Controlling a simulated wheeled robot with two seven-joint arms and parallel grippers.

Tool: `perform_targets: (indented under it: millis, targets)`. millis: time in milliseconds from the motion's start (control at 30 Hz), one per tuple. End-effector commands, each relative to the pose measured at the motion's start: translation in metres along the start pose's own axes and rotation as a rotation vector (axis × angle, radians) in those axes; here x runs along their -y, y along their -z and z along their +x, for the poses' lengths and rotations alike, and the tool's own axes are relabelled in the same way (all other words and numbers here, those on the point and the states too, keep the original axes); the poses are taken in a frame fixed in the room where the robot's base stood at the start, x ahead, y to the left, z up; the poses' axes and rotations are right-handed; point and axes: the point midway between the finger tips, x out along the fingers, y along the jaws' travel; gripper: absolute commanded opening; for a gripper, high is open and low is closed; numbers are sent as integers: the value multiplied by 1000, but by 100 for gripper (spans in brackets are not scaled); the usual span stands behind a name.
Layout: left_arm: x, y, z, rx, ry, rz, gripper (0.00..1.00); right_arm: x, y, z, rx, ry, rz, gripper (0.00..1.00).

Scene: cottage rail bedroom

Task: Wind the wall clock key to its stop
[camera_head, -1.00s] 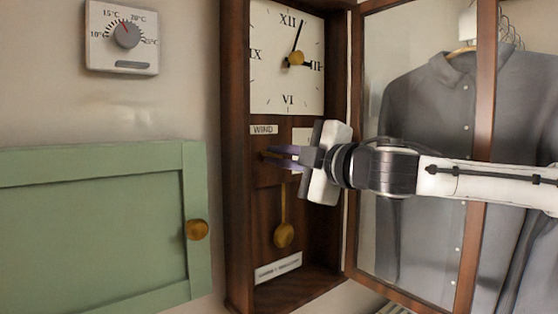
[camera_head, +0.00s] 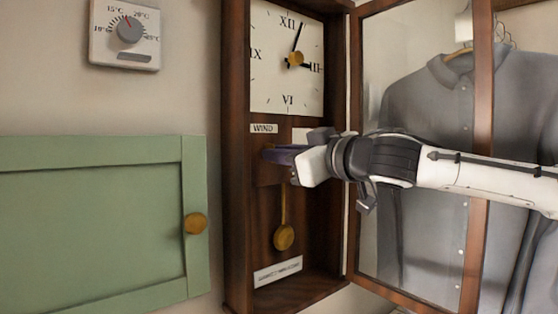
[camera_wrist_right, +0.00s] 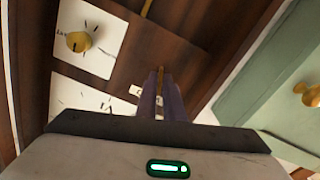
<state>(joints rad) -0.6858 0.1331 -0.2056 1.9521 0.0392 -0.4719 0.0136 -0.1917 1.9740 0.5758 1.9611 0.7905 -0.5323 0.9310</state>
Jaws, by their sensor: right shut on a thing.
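The wall clock (camera_head: 236,200) is a tall dark wooden case with a white dial (camera_head: 270,85) and a brass hub. Below the dial is a "WIND" label (camera_head: 264,128). My right gripper (camera_head: 272,154) reaches into the case from the right, just under that label. Its dark fingers are shut on the winding key, which they mostly hide in the head view. In the right wrist view a small brass piece of the key (camera_wrist_right: 160,74) shows between the fingertips. My left gripper is not in view.
The clock's glazed door (camera_head: 354,200) stands open at the right, close to my right arm. A brass pendulum (camera_head: 284,237) hangs below the gripper. A thermostat (camera_head: 125,36) and a green cabinet door (camera_head: 90,225) are at left. A grey shirt (camera_head: 425,120) hangs behind the glass.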

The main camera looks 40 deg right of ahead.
Motion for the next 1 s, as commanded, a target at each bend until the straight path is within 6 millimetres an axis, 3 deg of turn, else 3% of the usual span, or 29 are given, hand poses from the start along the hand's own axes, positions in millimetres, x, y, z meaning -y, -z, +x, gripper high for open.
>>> perform_targets:
  millis: [1000]
  targets:
    - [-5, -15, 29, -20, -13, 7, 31, 0, -2, 0, -1, 0, 965, 0]
